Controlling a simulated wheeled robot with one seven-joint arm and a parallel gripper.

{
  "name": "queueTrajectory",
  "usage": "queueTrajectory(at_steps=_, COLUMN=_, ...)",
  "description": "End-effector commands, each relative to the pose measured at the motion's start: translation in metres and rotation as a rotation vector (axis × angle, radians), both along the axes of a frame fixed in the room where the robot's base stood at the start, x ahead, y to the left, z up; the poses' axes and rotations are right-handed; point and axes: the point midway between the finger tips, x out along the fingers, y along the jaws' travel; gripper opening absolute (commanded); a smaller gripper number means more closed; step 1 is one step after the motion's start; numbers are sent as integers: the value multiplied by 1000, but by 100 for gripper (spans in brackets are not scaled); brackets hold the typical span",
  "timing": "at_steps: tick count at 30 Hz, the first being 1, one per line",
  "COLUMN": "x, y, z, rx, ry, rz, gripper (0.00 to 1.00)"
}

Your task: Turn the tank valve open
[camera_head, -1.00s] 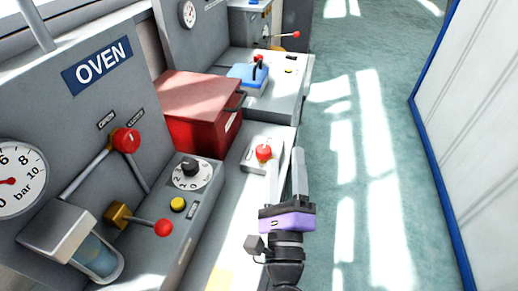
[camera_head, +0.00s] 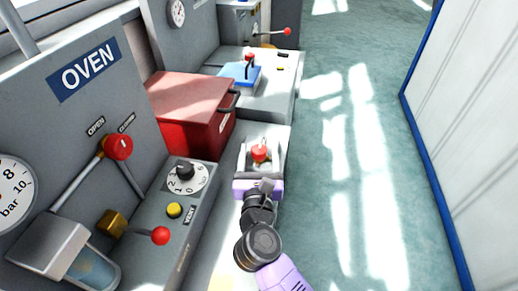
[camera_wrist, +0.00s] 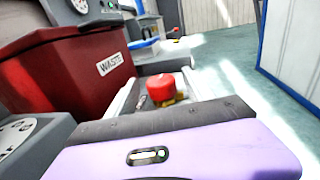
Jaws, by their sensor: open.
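A red box (camera_head: 190,112) labelled WASTE in the wrist view (camera_wrist: 65,60) stands left of my gripper. A numbered dial (camera_head: 185,174) and yellow button (camera_head: 174,210) are on the oven console. A blue block (camera_head: 241,74) lies farther back. Open floor (camera_head: 345,130) lies right.

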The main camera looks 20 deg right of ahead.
Motion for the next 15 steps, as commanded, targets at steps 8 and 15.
queueTrajectory(at_steps=8, x=12, y=-6, z=0, rx=-1, ry=0, rz=0, gripper=61)
queueTrajectory(at_steps=15, x=12, y=-6, z=0, rx=-1, ry=0, rz=0, gripper=51)
